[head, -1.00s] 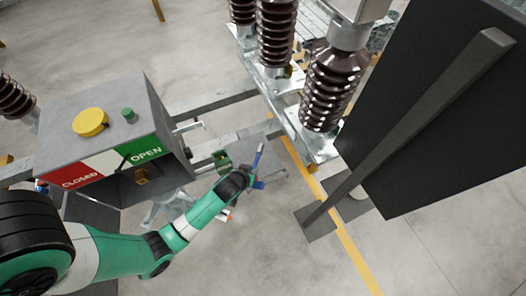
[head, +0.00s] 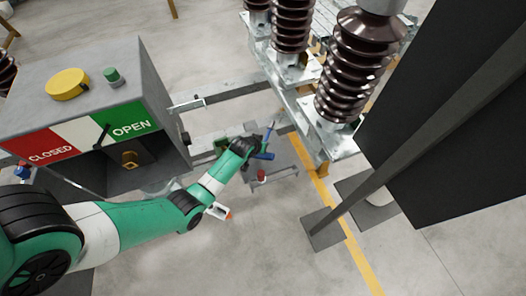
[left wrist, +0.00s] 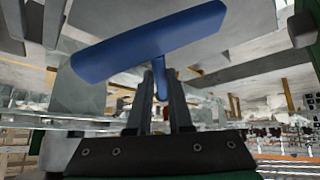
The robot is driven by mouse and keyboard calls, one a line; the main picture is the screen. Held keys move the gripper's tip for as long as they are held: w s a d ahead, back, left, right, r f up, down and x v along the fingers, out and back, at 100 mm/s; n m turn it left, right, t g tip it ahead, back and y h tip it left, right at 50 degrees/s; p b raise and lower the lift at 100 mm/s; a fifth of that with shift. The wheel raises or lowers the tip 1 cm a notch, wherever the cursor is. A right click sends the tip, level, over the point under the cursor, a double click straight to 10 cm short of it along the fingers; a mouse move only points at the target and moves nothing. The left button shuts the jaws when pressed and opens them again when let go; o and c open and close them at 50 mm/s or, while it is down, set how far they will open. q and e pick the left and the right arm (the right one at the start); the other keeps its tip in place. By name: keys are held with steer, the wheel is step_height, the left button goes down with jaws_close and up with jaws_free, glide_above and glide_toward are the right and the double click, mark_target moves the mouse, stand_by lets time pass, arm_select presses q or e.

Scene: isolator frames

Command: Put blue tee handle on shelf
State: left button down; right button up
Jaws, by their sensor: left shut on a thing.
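The blue tee handle (head: 264,156) is held in my left gripper (head: 255,147), beyond the end of the green arm in the head view. In the left wrist view its blue crossbar (left wrist: 150,42) lies tilted across the top. Its short stem sits between the two dark fingers of the left gripper (left wrist: 160,98), which are shut on it. A low grey surface (head: 285,177), which may be the shelf, lies beneath and beside the handle. The handle appears raised above it, though the height is hard to judge. My right gripper is not in view.
A grey box (head: 155,82) with CLOSED and OPEN labels stands left of the gripper. Brown ribbed insulators (head: 352,70) on a metal frame stand at upper right. A small red object (head: 261,176) is near the grey surface. A dark panel (head: 455,130) blocks the right side.

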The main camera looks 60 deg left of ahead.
arm_select(q)
steer(key=shift+w+a+f+b, duration=0.15)
steer(key=shift+f+b, duration=0.6)
steer(key=shift+f, duration=1.05)
steer(key=c, duration=0.8)
jaws_free()
steer(key=shift+c, duration=0.2)
steer(key=shift+r, duration=0.25)
steer(key=p+v, duration=0.8)
steer(key=v, duration=0.3)
steer(key=shift+s+r, duration=0.2)
steer(key=shift+s, duration=0.05)
